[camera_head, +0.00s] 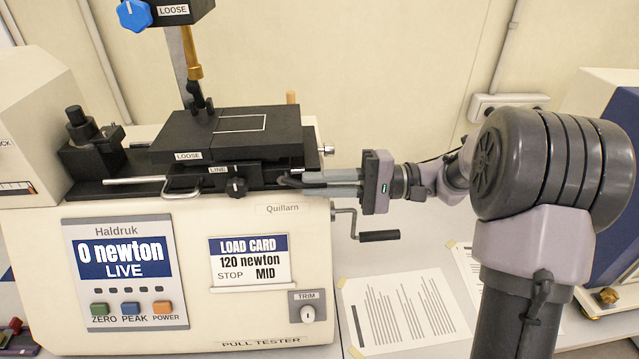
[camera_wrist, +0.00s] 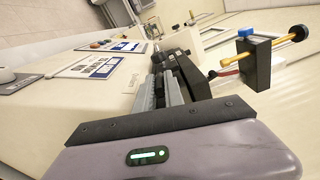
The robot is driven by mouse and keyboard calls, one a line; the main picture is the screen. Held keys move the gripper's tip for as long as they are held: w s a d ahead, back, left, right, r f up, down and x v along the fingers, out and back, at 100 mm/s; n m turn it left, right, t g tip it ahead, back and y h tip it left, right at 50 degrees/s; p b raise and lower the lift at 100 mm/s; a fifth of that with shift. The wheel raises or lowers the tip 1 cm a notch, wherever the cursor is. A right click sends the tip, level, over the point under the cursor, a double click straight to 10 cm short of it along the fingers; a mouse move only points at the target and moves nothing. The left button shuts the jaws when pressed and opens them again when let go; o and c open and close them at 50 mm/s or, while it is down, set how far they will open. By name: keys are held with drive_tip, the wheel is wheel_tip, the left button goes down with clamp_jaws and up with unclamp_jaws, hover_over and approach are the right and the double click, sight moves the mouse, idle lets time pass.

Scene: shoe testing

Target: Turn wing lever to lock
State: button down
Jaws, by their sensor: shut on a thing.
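The pull tester's black wing lever (camera_head: 236,187) sits on the front of the dark slide, below the LINE label. My gripper (camera_head: 284,181) reaches in from the right along the slide's front edge, fingers pointing left at the lever's side. The jaws are close together and shut on the lever; the exact contact is hard to make out. In the wrist view the grey fingers (camera_wrist: 160,84) run side by side toward dark parts of the tester, and their tips are partly hidden there. A LOOSE label (camera_head: 188,156) shows on the black plate (camera_head: 270,141) above.
A wire handle (camera_head: 182,192) lies left of the lever. A crank (camera_head: 378,236) sticks out below my gripper. A blue knob (camera_head: 133,14) with a second LOOSE label is above. The tester's display (camera_head: 123,258) reads 0 newton. Printed sheets (camera_head: 402,310) lie on the table at right.

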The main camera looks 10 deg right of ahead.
drive_tip(key=c, duration=1.5)
unclamp_jaws()
drive_tip(key=shift+a, duration=0.1)
drive_tip(key=shift+o, duration=0.2)
drive_tip(key=s+d+p, duration=0.1)
drive_tip(key=d+p, duration=0.1)
drive_tip(key=d, duration=1.5)
drive_tip(key=shift+d+f, duration=0.15)
drive_tip(key=shift+d, duration=0.05)
drive_tip(key=shift+s, duration=0.1)
